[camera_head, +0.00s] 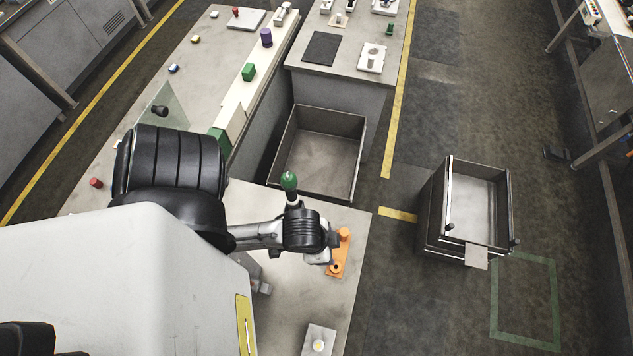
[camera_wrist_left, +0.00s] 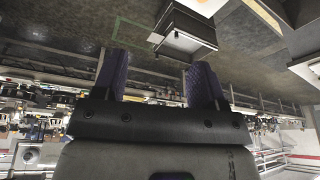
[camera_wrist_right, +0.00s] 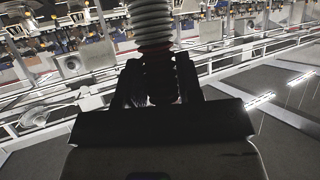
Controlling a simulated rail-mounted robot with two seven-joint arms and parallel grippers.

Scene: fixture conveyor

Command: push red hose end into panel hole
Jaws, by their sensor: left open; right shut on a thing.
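In the right wrist view my right gripper (camera_wrist_right: 160,80) is shut on a ribbed hose (camera_wrist_right: 152,20). The hose is pale at the top, with a thin reddish band above the dark part between the fingers. Its far end is out of that view. In the left wrist view my left gripper (camera_wrist_left: 153,75) is open and empty, with the floor and a cart beyond its fingers. Neither gripper can be made out clearly in the head view, where one of my arms covers part of the near table. I cannot make out a panel hole.
In the head view a clear greenish plate (camera_head: 172,100) stands on the left table. An orange part (camera_head: 338,262) and a green-tipped piece (camera_head: 289,182) are near my arm. A small red cylinder (camera_head: 96,183) lies left. An open bin (camera_head: 362,150) and a cart (camera_head: 433,215) stand right.

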